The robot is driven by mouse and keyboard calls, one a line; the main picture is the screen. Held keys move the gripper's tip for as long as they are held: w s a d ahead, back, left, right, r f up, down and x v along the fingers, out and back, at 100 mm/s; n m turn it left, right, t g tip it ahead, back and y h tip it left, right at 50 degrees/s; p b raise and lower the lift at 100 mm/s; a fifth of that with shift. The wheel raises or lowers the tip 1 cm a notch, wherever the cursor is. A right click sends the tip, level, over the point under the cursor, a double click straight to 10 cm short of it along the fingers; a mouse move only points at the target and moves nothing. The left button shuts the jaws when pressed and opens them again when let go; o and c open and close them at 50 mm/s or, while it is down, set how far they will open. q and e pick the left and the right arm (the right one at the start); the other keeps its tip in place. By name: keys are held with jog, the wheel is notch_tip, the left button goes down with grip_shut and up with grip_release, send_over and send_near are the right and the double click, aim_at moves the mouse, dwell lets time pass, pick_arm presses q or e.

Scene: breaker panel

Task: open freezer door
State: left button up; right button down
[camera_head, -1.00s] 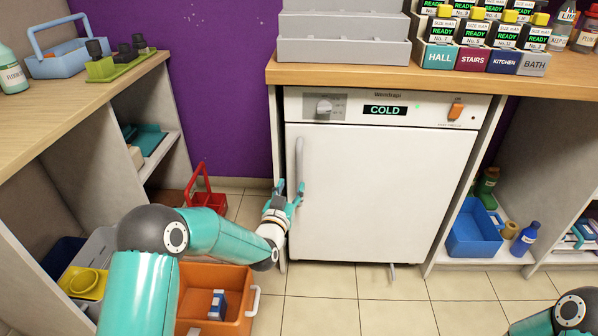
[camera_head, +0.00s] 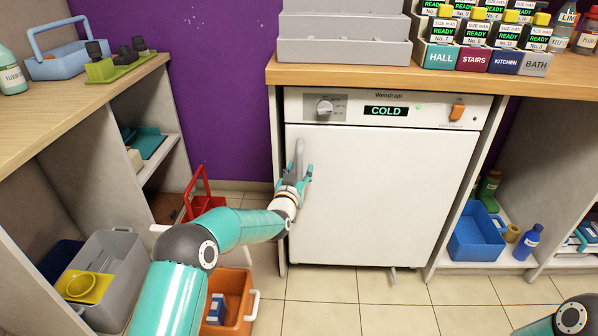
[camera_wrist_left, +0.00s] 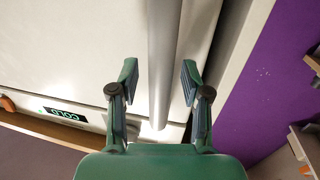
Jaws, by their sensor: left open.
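The white freezer door (camera_head: 385,200) is closed under the wooden counter, below a panel whose display (camera_head: 385,111) reads COLD. Its grey vertical bar handle (camera_head: 299,152) is at the door's left edge. My left gripper (camera_head: 299,174) is at the lower part of the handle. In the left wrist view the open left gripper (camera_wrist_left: 159,80) has one finger on each side of the handle (camera_wrist_left: 163,60), with a gap on both sides. The freezer door (camera_wrist_left: 80,45) also shows there. My right gripper is out of view; only part of that arm shows at the lower right.
An orange bin (camera_head: 236,297) and a red caddy (camera_head: 204,203) stand on the floor left of the freezer. A grey bin (camera_head: 122,262) is further left. A blue bin (camera_head: 474,235) stands right of the freezer. The tiled floor before the door is mostly clear.

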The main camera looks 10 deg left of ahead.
pick_arm(q)
grip_shut()
jog(key=shift+s, duration=0.1)
